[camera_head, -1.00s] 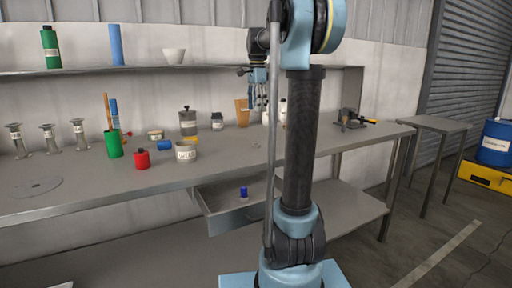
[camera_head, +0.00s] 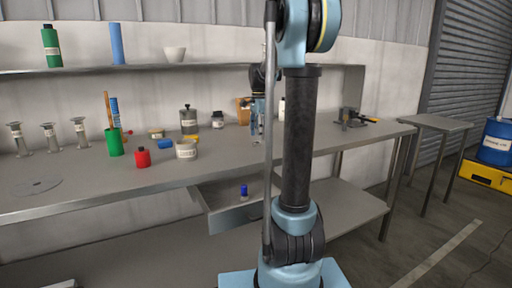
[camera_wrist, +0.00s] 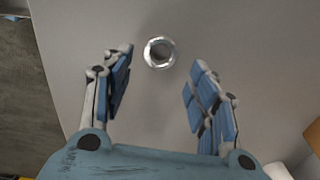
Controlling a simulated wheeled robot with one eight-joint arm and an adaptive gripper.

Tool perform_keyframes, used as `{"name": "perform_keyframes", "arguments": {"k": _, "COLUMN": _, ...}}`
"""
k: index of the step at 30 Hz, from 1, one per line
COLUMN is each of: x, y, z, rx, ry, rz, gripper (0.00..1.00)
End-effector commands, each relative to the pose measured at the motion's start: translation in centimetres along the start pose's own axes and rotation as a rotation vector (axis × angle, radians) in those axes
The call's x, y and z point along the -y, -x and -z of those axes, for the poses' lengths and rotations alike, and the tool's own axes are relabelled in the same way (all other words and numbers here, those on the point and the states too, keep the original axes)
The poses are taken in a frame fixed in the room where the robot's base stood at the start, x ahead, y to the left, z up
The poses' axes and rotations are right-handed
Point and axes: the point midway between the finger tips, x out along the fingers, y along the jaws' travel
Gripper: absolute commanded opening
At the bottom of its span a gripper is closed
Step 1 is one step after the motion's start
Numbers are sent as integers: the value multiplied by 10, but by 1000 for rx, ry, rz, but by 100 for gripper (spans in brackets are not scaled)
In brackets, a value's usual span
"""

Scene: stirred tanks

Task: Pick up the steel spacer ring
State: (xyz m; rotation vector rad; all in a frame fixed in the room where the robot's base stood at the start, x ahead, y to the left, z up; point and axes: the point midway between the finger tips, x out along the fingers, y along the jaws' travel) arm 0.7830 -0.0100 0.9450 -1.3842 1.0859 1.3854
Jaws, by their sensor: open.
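The steel spacer ring (camera_wrist: 148,51) is a small shiny ring lying flat on the grey workbench. In the wrist view it sits just ahead of the gap between my fingertips, near the top centre, and nothing touches it. My gripper (camera_wrist: 160,76) is open and empty, with blue-padded fingers spread wide on either side. In the head view my gripper (camera_head: 256,124) is low over the bench (camera_head: 85,182), partly behind my own arm.
A white labelled tub (camera_head: 186,150), a red bottle (camera_head: 143,158) and a green cup (camera_head: 115,143) stand to the left. An orange-brown object (camera_head: 243,111) is behind my gripper. An open drawer (camera_head: 232,216) with a blue item hangs below the bench edge. Bench around the ring is clear.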

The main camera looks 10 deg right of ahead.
Motion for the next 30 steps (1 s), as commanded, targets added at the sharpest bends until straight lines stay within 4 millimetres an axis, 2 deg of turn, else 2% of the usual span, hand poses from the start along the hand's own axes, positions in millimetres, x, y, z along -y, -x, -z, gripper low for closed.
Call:
{"name": "perform_keyframes", "arguments": {"k": 6, "x": -1, "y": -27, "z": -1, "rx": 0, "ry": 0, "rz": 0, "gripper": 54}}
{"name": "perform_keyframes", "arguments": {"k": 16, "x": -1, "y": -34, "z": -1, "rx": 0, "ry": 0, "rz": 0, "gripper": 54}}
{"name": "perform_keyframes", "arguments": {"k": 17, "x": -1, "y": -34, "z": -1, "rx": 0, "ry": 0, "rz": 0, "gripper": 51}}
{"name": "perform_keyframes", "arguments": {"k": 21, "x": -1, "y": -34, "z": -1, "rx": 0, "ry": 1, "rz": 0, "gripper": 20}}
{"name": "perform_keyframes", "arguments": {"k": 23, "x": 0, "y": -34, "z": -1, "rx": 0, "ry": 1, "rz": 0, "gripper": 10}}
{"name": "perform_keyframes", "arguments": {"k": 30, "x": 0, "y": -34, "z": -2, "rx": 0, "ry": 2, "rz": 0, "gripper": 10}}
